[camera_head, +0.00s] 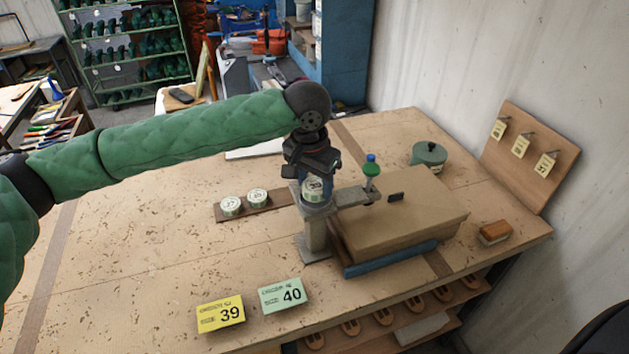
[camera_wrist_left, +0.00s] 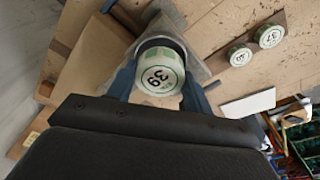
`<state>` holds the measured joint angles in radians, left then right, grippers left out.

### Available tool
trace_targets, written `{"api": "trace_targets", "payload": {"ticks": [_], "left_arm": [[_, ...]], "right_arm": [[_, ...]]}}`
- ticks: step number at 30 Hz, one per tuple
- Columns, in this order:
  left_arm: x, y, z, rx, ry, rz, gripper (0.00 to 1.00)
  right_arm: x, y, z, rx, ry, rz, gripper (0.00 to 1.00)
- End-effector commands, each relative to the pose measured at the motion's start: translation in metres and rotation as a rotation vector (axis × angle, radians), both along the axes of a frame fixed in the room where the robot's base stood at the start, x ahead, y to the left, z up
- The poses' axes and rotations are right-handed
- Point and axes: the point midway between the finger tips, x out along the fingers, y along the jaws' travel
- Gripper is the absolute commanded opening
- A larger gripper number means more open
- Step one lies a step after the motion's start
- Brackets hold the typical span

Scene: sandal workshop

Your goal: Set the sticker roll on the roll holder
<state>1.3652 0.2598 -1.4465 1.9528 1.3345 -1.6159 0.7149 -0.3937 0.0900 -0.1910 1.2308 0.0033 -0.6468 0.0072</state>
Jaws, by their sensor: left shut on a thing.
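The sticker roll (camera_head: 314,187) is pale green and white, marked 39. My left gripper (camera_head: 315,192) is shut on it and points down. In the left wrist view the roll (camera_wrist_left: 160,76) sits between the two blue fingers, its number face toward the camera. The roll holder (camera_head: 316,234) is a grey post with a flat foot, standing on the bench directly below the roll. The roll is at the top of the post; I cannot tell if it rests there. Its underside is hidden.
Two other rolls (camera_head: 230,206) (camera_head: 257,196) sit on a brown strip left of the holder. A cardboard-coloured block (camera_head: 400,220) with a green-knobbed tool (camera_head: 371,166) is close on the right. Yellow 39 (camera_head: 221,314) and green 40 (camera_head: 283,295) cards lie in front.

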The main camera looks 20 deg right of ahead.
Motion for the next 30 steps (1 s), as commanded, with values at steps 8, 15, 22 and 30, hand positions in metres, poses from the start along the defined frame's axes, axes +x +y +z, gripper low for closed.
{"api": "trace_targets", "payload": {"ticks": [8,15,22,30], "left_arm": [[0.000,0.000,-0.002,0.000,0.000,0.000,0.28],[0.000,0.000,-0.006,0.000,0.000,0.000,0.28],[0.000,0.000,-0.010,0.000,0.000,0.000,0.28],[0.000,0.000,-0.014,0.000,0.000,0.000,0.28]], "right_arm": [[0.000,0.000,-0.001,0.000,0.000,0.000,0.36],[0.000,0.000,-0.001,0.000,0.000,0.000,0.36],[0.000,0.000,-0.002,0.000,0.000,0.000,0.36],[0.000,0.000,-0.003,0.000,0.000,0.000,0.36]]}}
